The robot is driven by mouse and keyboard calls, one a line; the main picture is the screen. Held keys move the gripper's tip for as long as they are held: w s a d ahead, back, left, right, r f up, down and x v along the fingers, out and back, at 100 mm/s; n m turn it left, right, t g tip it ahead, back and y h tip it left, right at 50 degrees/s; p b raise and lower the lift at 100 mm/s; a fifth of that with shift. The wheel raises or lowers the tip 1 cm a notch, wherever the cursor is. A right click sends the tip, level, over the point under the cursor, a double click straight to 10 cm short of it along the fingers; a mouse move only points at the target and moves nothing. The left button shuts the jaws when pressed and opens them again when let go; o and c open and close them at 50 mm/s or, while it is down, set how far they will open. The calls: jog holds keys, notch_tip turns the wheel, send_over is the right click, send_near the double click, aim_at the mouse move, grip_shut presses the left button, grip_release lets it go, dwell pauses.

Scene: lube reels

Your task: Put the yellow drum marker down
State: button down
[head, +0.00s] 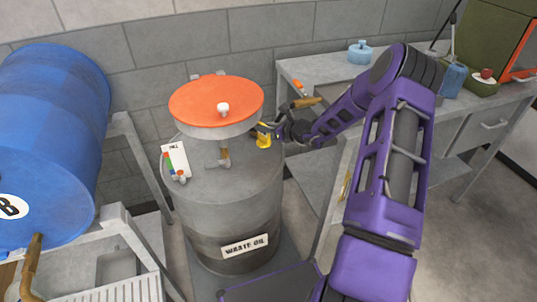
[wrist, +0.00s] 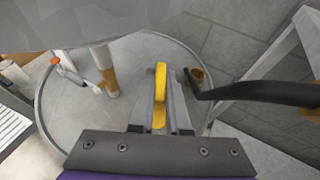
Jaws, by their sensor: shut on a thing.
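The yellow drum marker (head: 264,136) is at the right rear part of the grey waste oil drum's top (head: 220,185). It also shows in the wrist view (wrist: 160,85), upright between my gripper's fingers. My gripper (head: 268,132) is shut on the marker, just above or at the drum top; I cannot tell whether the marker touches it. In the wrist view my gripper (wrist: 160,110) points down at the drum top, inside its rim.
A white card with coloured items (head: 175,160) is at the drum's left. A dark handle (wrist: 265,93) passes right of the fingers. A blue drum (head: 50,140) lies at left; a grey bench (head: 325,72) stands at right.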

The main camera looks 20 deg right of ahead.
aim_at(266, 135)
jog(key=shift+w+d+f+m+h, duration=0.4)
jog(key=shift+w+d+f+h, duration=0.15)
jog(key=shift+w+d, duration=0.3)
notch_tip(266, 135, down, 5)
jog(key=shift+r, duration=0.2)
jog(key=shift+f+b, duration=0.3)
jog(key=shift+f, duration=1.9)
jog(key=shift+f, duration=0.15)
jog(key=c, duration=0.9)
grip_release()
